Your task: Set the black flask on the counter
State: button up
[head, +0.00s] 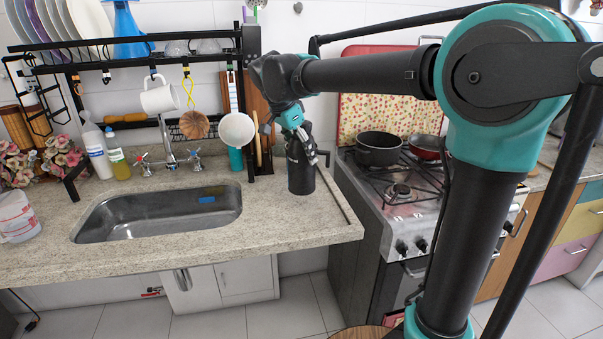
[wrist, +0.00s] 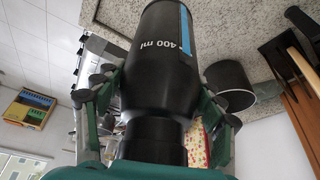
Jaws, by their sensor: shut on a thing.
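The black flask (head: 301,173) is upright at the right end of the granite counter (head: 275,228), right of the sink. Its base appears at the counter surface; I cannot tell whether it touches. My gripper (head: 300,140) is shut around the flask's upper part from above. In the wrist view the flask (wrist: 160,55) shows a "400 ml" mark and a blue stripe, with the fingers of my gripper (wrist: 158,95) on both sides of it. The flask's top is partly hidden by my gripper.
A stove (head: 395,195) with a dark pot (head: 378,148) stands right of the counter edge. The counter in front of the flask is clear.

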aim_at(291, 148)
jog(key=shift+f, duration=3.45)
jog(key=o, duration=1.4)
jog(key=shift+f, duration=0.1)
jog(key=shift+c, duration=0.2)
jog(key=v, duration=1.2)
